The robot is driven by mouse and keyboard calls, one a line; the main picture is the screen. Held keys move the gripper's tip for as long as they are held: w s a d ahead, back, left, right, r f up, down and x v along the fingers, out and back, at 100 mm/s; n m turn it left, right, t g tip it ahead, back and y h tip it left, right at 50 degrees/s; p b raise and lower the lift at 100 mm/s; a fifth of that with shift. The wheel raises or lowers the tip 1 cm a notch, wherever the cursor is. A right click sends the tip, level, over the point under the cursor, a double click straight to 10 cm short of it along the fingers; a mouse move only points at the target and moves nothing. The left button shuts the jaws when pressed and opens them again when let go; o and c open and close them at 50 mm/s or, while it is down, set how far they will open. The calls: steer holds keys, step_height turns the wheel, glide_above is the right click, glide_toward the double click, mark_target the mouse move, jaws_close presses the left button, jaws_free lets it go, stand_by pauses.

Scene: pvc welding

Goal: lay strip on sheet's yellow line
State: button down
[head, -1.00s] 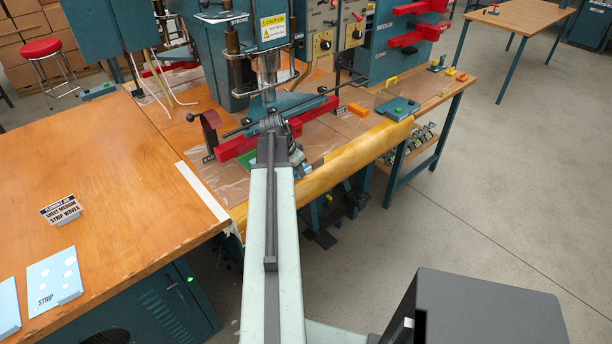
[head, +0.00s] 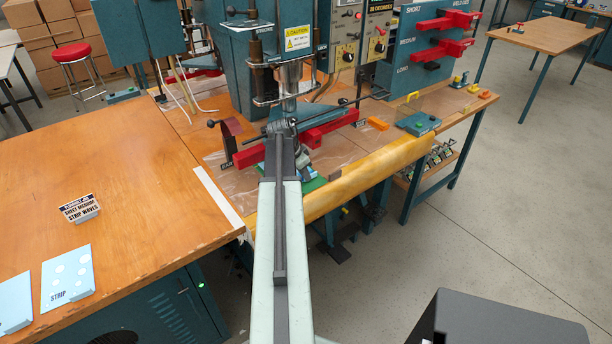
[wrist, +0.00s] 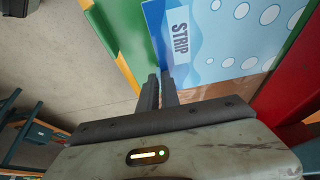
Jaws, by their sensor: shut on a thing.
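The strip (wrist: 215,40) is a blue piece with a wave pattern, white dots and a STRIP label. In the wrist view my gripper (wrist: 160,82) is shut on its near left edge. Whether that band is the sheet's line, and whether strip and sheet touch, I cannot tell. In the head view a small green part of the sheet (head: 314,186) shows right of my arm, which hides most of the strip and gripper.
The welding machine (head: 290,85) with red bars stands behind the gripper. A yellow roll (head: 380,172) runs along the bench's front edge. The wooden table (head: 100,170) at left holds a sign (head: 80,208) and a light blue STRIP card (head: 67,276). Floor at right is open.

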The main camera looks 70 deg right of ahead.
steer(key=shift+f+b, duration=0.35)
stand_by(0.4)
steer(key=shift+w, duration=0.1)
stand_by(0.3)
steer(key=c, duration=1.5)
jaws_free()
steer(key=shift+s+a+r+p, duration=0.15)
steer(key=shift+s+r+p, duration=0.1)
steer(key=shift+r+p, duration=0.7)
steer(key=shift+s+a+r+p, duration=0.1)
steer(key=shift+s+r+p, duration=0.1)
steer(key=shift+r+p, duration=0.7)
